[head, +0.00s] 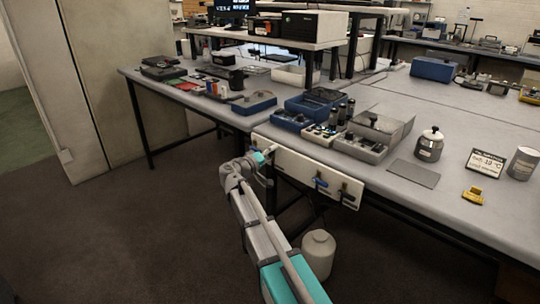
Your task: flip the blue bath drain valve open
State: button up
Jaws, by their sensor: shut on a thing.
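A white panel (290,166) runs along the front edge of the bench. Two valves with blue handles show on its right part, a left one (321,184) and a right one (348,196). Both stand clear of my gripper. My gripper (268,172) is at the panel's left end, small and partly hidden by my wrist. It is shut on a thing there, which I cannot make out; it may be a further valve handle. I cannot tell from this view which valve is the blue bath drain.
A white jug (318,250) stands on the floor below the panel, right of my arm. Above the panel, the bench holds blue trays (291,121), a grey instrument box (361,147) and a steel pot (429,145). A grey mat (413,174) lies near the bench edge.

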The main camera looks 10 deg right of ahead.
jog(key=n, duration=0.5)
jog(key=shift+w+a, duration=0.15)
jog(key=shift+w, duration=0.15)
jog(key=shift+n, duration=0.3)
jog(key=o, duration=0.9)
jog(key=shift+a, duration=0.1)
jog(key=v, duration=1.1)
jog(key=shift+s+a, duration=0.2)
jog(key=shift+a, duration=0.15)
